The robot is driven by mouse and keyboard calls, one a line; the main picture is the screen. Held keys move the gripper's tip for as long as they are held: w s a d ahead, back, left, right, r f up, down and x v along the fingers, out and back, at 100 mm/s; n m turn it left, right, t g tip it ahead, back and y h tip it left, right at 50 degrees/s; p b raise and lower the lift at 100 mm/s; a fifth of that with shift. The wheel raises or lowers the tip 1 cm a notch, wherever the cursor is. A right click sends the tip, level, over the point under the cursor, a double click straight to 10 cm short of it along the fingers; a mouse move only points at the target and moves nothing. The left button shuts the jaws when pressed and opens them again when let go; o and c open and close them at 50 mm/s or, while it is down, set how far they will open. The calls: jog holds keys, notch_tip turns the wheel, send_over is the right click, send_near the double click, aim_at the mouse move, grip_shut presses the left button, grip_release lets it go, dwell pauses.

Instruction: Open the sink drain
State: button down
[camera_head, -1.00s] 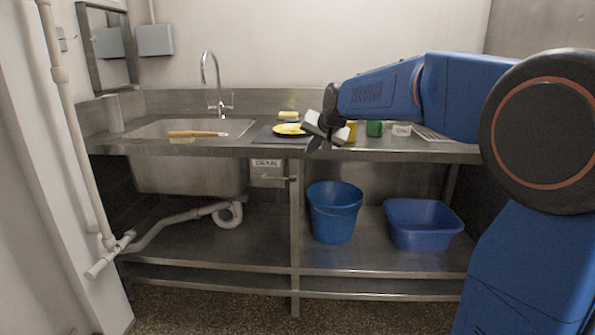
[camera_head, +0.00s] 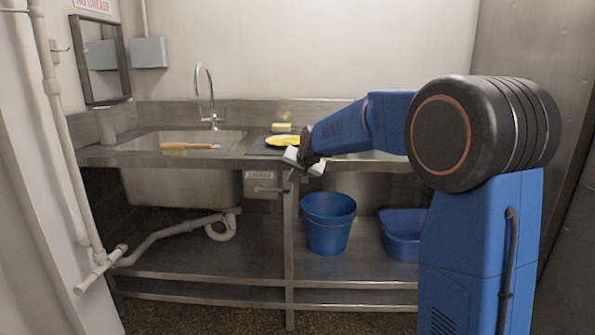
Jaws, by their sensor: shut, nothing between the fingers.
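The steel sink (camera_head: 228,139) is set in the counter at left, its basin (camera_head: 170,188) hanging below. A small plate marked as the drain label (camera_head: 258,175) sits under the counter's front edge, right of the basin. A drain lever (camera_head: 270,190) sticks out just below it. White waste pipe (camera_head: 222,226) curves under the basin. My gripper (camera_head: 301,168) is shut and empty, in front of the counter's edge, up and right of the lever. It looks apart from the lever, but the depth gap is hard to judge.
A blue bucket (camera_head: 328,222) and a blue basin (camera_head: 398,234) stand on the lower shelf, right of the middle leg (camera_head: 289,250). On the counter are a wooden-handled brush (camera_head: 188,146), a yellow plate (camera_head: 283,141) and a sponge (camera_head: 282,127). A white pipe (camera_head: 72,150) stands at left.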

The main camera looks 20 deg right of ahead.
jog(key=shift+a+f, duration=0.2)
jog(key=shift+f, duration=0.25)
jog(key=shift+a+f, duration=0.2)
jog(key=shift+f, duration=0.25)
jog(key=f, duration=0.4)
jog(key=a+f, duration=0.1)
jog(key=f, duration=0.6)
jog(key=shift+w+a+f, duration=0.2)
jog(key=shift+w+f, duration=0.05)
jog(key=shift+f, duration=0.1)
jog(key=shift+d, duration=0.1)
dwell(1.0)
